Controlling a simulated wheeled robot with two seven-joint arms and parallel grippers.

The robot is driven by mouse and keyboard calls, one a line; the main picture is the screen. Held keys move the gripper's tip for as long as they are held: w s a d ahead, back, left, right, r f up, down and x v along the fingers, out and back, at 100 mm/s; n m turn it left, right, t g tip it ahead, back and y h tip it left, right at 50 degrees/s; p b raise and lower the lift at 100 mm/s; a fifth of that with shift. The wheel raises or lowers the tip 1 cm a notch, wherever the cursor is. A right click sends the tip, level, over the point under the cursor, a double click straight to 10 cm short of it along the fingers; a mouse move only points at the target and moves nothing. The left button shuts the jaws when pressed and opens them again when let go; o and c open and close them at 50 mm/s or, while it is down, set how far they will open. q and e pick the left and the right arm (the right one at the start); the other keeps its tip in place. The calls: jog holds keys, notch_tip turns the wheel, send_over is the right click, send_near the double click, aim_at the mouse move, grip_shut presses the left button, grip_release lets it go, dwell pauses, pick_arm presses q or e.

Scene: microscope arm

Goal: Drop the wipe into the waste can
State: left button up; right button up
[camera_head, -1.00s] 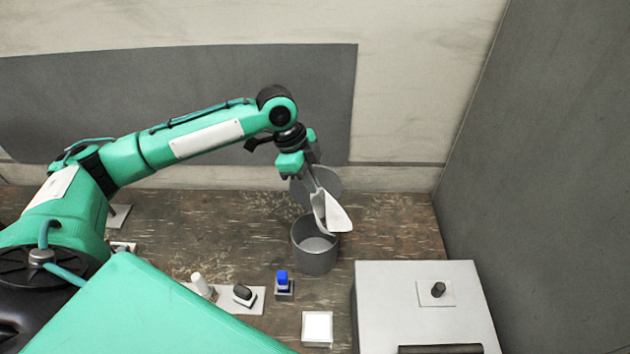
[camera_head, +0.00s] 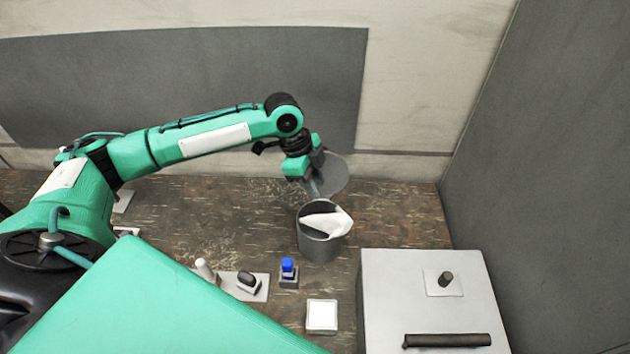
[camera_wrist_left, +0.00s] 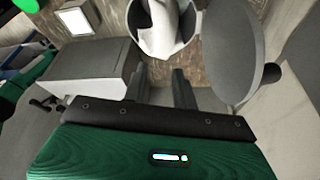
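The white wipe (camera_head: 327,222) lies at the mouth of the grey waste can (camera_head: 319,249), partly inside it. It also shows inside the can's rim in the left wrist view (camera_wrist_left: 163,25). The can's round grey lid (camera_head: 333,176) stands raised behind the mouth and shows at right in the left wrist view (camera_wrist_left: 228,50). My left gripper (camera_head: 312,193) points down just above the can. In the left wrist view its two dark fingers (camera_wrist_left: 161,80) are apart with nothing visible between them. The wipe is beyond the fingertips. My right gripper is not in view.
A light grey box (camera_head: 400,300) with a black knob and handle stands right of the can. In front are a white square pad (camera_head: 322,316), a blue-topped item (camera_head: 288,269) and a plate with small dark and white parts (camera_head: 260,287). A wall rises behind.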

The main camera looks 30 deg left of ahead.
pick_arm(q)
jog(key=o, duration=0.5)
jog(key=shift+o, duration=0.9)
jog(key=o, duration=0.6)
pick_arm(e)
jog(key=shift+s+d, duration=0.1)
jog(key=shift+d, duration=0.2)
pick_arm(q)
jog(key=r, duration=0.2)
jog(key=r+y+p, duration=0.1)
jog(key=r, duration=0.1)
jog(key=a+r+y, duration=0.1)
jog(key=r, duration=0.1)
jog(key=shift+s+a, duration=0.1)
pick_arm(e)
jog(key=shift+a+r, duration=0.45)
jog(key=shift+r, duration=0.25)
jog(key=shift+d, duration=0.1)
